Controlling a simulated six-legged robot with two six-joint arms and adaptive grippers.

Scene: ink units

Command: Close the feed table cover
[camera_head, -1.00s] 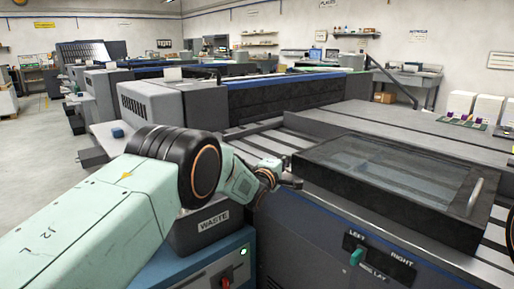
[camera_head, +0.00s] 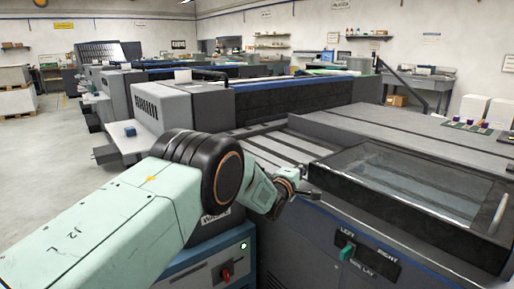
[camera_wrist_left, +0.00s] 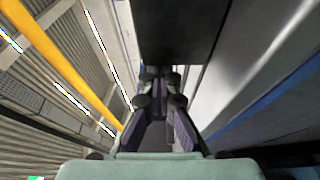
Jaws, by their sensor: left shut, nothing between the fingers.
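The feed table cover (camera_head: 414,180) is a dark frame with a clear glass pane and a pale bar handle (camera_head: 499,214) at its right end. In the head view it lies nearly flat on the machine at the right; I cannot tell if it is fully seated. My left gripper (camera_head: 314,194) is small in the head view, beside the cover's near left corner; contact cannot be told. In the left wrist view the gripper (camera_wrist_left: 160,80) is shut and empty, its fingers together in front of a dark surface. My right gripper is not in view.
A lever panel marked LEFT and RIGHT, with a green switch (camera_head: 347,252), is on the machine's front below the cover. Open floor lies at the far left.

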